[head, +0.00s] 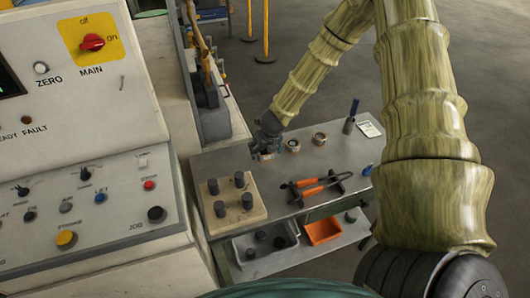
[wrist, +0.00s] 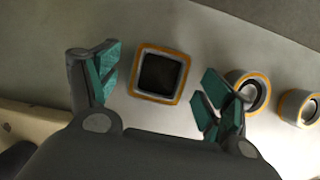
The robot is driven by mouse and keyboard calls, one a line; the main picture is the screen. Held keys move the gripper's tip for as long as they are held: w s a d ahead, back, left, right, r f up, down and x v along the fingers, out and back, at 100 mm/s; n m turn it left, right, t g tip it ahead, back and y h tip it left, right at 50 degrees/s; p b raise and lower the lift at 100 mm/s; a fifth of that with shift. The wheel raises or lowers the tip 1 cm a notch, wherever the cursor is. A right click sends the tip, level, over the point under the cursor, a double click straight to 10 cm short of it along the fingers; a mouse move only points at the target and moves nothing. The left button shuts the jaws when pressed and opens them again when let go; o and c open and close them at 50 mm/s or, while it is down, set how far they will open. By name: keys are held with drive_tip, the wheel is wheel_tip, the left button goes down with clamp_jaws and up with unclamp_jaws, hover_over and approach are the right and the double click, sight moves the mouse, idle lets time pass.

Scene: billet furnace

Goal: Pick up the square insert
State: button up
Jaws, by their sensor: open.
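The square insert (wrist: 160,52) is a grey block with an orange-edged square rim and a dark square hole. In the wrist view it sits on the grey table top, between and slightly beyond the fingertips of my gripper (wrist: 160,78). My gripper is open, with one teal-padded finger on each side of the insert. Neither finger visibly touches it. In the head view my gripper (head: 265,150) is low over the back left of the table (head: 240,158), and it mostly hides the insert.
Two round inserts (head: 292,145) (head: 319,138) stand to the right on the table. A control panel (head: 80,120) stands left. An orange bin (head: 323,231) is on the lower shelf.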

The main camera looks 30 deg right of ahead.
sight(265, 152)
drive_tip(key=shift+w+f, duration=0.1)
drive_tip(key=shift+f, duration=0.2)
drive_tip(key=shift+c, duration=0.4)
drive_tip(key=c, duration=1.7)
clamp_jaws()
drive_tip(key=shift+w+r, duration=0.1)
drive_tip(key=shift+r, duration=0.05)
drive_tip(key=shift+r, duration=0.45)
wheel_tip(265, 152, up, 9)
drive_tip(key=b, duration=0.1)
